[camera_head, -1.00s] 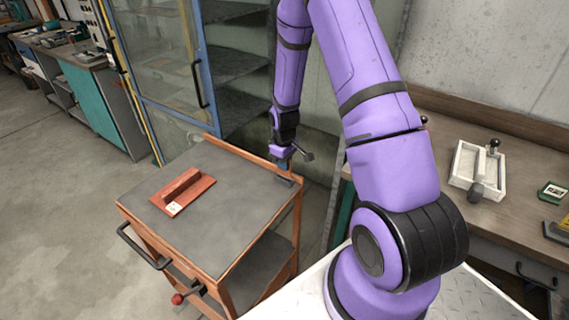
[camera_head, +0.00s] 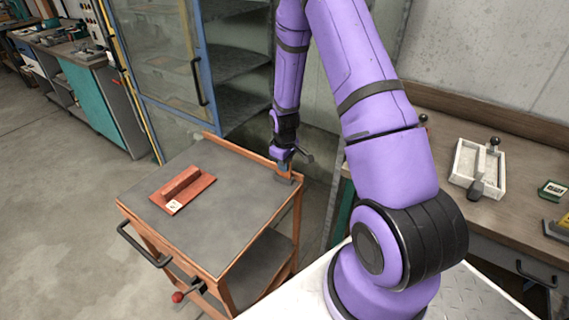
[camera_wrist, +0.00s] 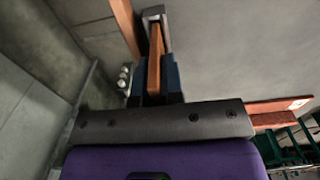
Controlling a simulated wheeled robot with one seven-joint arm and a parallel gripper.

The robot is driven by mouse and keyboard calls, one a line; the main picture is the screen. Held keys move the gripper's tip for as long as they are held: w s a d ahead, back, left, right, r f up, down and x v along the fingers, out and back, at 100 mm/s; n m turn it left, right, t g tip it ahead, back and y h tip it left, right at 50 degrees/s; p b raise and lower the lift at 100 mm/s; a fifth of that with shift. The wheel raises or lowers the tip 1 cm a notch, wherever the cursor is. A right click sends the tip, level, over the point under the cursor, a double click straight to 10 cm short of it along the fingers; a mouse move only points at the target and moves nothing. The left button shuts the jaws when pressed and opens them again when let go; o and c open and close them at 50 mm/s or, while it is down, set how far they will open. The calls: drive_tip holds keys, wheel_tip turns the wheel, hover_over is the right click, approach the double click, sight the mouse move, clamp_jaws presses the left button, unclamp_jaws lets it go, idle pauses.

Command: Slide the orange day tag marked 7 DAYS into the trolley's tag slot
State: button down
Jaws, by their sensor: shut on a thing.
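My gripper (camera_wrist: 154,80) is shut on the orange day tag (camera_wrist: 154,72), whose narrow edge shows between the two dark blue fingers in the wrist view. The far end of the tag meets the grey bracket of the tag slot (camera_wrist: 153,12), and I cannot tell how deep it sits in it. In the head view my gripper (camera_head: 283,164) is low over the right back corner of the trolley (camera_head: 240,225), by the dark slot (camera_head: 285,181). A bit of orange shows between gripper and slot. The 7 DAYS marking is not readable.
A red-brown block on a plate with a small white label (camera_head: 183,190) lies on the trolley top. The orange back rail (camera_head: 238,152) runs beside the slot. A workbench with a white frame (camera_head: 477,168) is at right. The middle of the trolley top is clear.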

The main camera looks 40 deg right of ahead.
drive_tip(key=shift+f, duration=1)
drive_tip(key=c, duration=1.2)
unclamp_jaws()
drive_tip(key=shift+o, duration=0.2)
wheel_tip(320, 180, up, 11)
drive_tip(key=shift+f, duration=0.1)
